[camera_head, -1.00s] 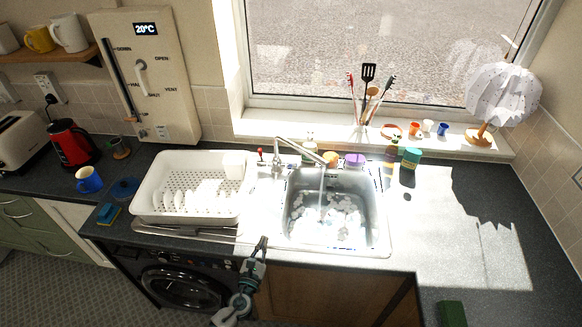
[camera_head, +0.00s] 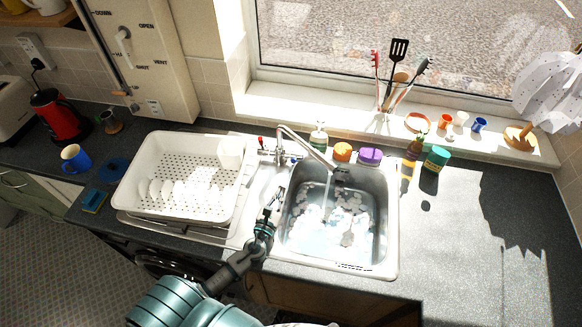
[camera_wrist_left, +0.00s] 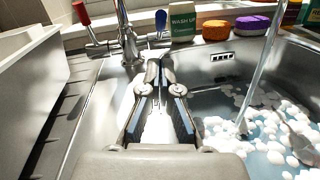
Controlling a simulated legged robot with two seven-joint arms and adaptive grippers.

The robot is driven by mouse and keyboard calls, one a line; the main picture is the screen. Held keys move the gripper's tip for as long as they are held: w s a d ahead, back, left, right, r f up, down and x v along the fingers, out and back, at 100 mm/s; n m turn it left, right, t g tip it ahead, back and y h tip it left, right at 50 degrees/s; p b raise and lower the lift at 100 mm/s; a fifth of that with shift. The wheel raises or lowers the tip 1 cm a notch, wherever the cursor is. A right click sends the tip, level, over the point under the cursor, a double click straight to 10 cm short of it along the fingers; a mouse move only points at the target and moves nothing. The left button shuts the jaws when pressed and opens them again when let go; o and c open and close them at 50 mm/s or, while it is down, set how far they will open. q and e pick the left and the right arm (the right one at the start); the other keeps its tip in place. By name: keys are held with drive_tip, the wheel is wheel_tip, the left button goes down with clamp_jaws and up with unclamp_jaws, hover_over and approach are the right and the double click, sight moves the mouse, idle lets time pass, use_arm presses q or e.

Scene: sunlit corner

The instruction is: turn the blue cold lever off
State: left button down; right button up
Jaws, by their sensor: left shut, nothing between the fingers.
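The blue cold lever (camera_wrist_left: 160,22) stands upright on the right side of the tap (camera_wrist_left: 130,45) in the left wrist view. A red lever (camera_wrist_left: 82,14) is on the tap's left side; it also shows in the head view (camera_head: 261,142). Water runs from the tap's spout into the sink. My left gripper (camera_head: 276,191) is over the sink's left edge, in front of the tap. In the left wrist view its fingertips (camera_wrist_left: 153,66) are together and empty, below and in front of the blue lever, apart from it. My right gripper is not in view.
The steel sink (camera_head: 391,245) holds water and foam. A white dish rack (camera_head: 150,150) stands to the left. Clear worktop (camera_head: 450,230) lies to the right.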

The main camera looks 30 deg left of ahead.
use_arm(q)
drive_tip(key=shift+w+r, duration=0.15)
drive_tip(key=shift+w, duration=0.25)
drive_tip(key=w+a+p, duration=0.1)
drive_tip(key=w, duration=0.7)
drive_tip(key=shift+w+r, duration=0.25)
drive_tip(key=shift+w, duration=0.1)
drive_tip(key=shift+w, duration=0.1)
